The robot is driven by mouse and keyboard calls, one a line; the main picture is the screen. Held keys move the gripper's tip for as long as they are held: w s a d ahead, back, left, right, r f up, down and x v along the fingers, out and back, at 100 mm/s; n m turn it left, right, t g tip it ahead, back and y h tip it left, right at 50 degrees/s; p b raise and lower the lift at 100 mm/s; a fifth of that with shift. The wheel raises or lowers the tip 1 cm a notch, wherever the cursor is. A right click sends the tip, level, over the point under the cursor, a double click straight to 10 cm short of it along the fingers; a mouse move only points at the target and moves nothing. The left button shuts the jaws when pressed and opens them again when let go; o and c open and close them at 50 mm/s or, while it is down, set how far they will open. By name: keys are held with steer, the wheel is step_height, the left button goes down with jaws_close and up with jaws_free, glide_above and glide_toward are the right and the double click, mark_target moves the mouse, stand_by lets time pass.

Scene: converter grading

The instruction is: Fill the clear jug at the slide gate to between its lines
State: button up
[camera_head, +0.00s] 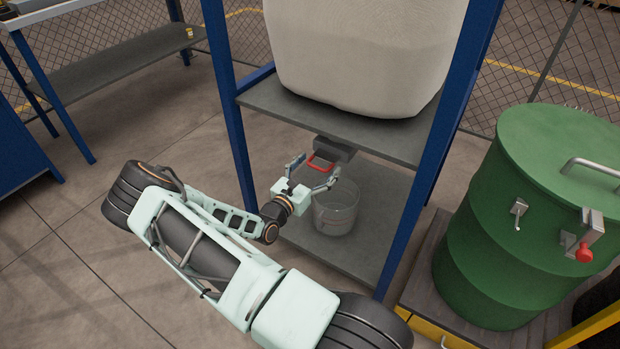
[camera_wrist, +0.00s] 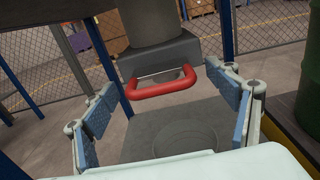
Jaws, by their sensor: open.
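The clear jug (camera_head: 336,213) stands upright on the lower shelf (camera_head: 370,240), below the spout of the slide gate (camera_head: 333,150). Its lines and any contents are too small to make out. In the wrist view a faint round rim of the jug (camera_wrist: 187,140) shows low in the middle. The slide gate's red handle (camera_head: 318,165) sticks out towards my gripper; it also shows in the wrist view (camera_wrist: 163,90). My gripper (camera_head: 312,172) is open, its fingers apart on either side of the handle. In the wrist view the fingers (camera_wrist: 165,110) do not visibly touch it.
A large pale bulk bag (camera_head: 365,50) rests on the upper shelf (camera_head: 270,100). Blue posts (camera_head: 230,130) frame the stand on both sides. A green drum (camera_head: 530,210) with a red-knobbed latch stands at right. A grey bench (camera_head: 120,62) stands at upper left. The floor at left is clear.

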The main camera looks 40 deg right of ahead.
mark_target(324, 159)
steer(key=shift+b+x, duration=0.35)
steer(key=shift+x, duration=1.4)
steer(key=c, duration=1.5)
steer(key=shift+s+a, duration=0.1)
steer(key=shift+a, duration=0.05)
steer(key=shift+c, duration=0.2)
steer(key=p+v, duration=0.1)
steer(key=v, duration=0.2)
steer(key=shift+s+a+p, duration=0.1)
steer(key=shift+a+p, duration=0.1)
steer(key=shift+p, duration=0.15)
steer(key=shift+d, duration=0.1)
stand_by(3.7)
